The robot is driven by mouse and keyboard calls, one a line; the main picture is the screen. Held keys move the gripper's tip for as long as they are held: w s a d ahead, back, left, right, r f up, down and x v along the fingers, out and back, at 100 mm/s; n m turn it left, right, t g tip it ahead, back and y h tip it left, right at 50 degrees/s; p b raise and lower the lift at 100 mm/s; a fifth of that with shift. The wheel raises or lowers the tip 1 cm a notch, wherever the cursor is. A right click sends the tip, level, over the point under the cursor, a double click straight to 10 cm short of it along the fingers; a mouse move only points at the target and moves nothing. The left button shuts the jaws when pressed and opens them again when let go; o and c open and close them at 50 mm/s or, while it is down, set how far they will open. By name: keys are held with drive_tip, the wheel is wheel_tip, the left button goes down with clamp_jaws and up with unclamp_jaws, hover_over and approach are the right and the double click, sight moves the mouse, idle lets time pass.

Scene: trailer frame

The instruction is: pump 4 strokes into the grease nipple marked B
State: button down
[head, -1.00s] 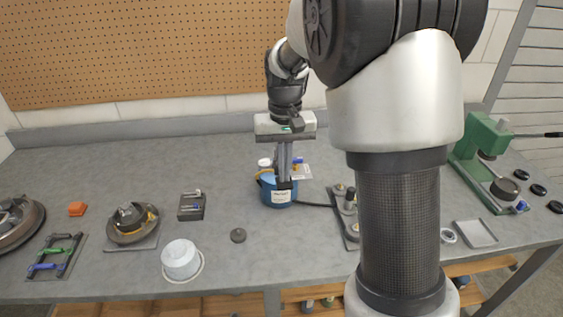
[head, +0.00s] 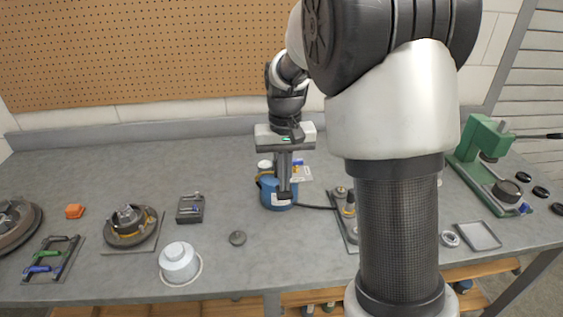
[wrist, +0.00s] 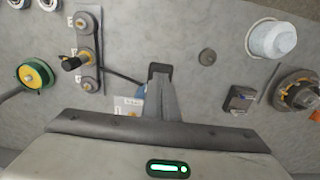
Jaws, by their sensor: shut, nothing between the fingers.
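My gripper (head: 285,193) points down, fingers together, at the blue grease pump (head: 268,194) and hides part of it. A black hose runs from the pump to a grey plate (wrist: 88,48) with several round fittings. A dark coupler with a brass-coloured end (wrist: 71,62) lies at its middle fitting. In the head view my arm partly hides this plate (head: 350,232). The B mark is not readable.
A white pot (head: 179,262), a dark disc (head: 237,238), a small grey block (head: 190,208) and a hub (head: 129,224) stand left. A green press (head: 480,160) and grey tray (head: 478,236) stand right.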

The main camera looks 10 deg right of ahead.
drive_tip(key=shift+f, duration=0.4)
drive_tip(key=r+p, duration=0.3)
drive_tip(key=r, duration=0.1)
drive_tip(key=w+r+p, duration=0.1)
drive_tip(key=r+p, duration=0.1)
drive_tip(key=shift+w+r+p, duration=0.1)
drive_tip(key=shift+r+p, duration=0.2)
drive_tip(key=shift+r, duration=0.05)
drive_tip(key=shift+f, duration=0.1)
idle(0.5)
drive_tip(key=shift+s+f+b, duration=0.15)
drive_tip(key=shift+f+b, duration=0.35)
drive_tip(key=shift+f, duration=0.1)
drive_tip(key=shift+s+f+b, duration=0.15)
drive_tip(key=shift+f+b, duration=0.3)
drive_tip(key=shift+f, duration=0.2)
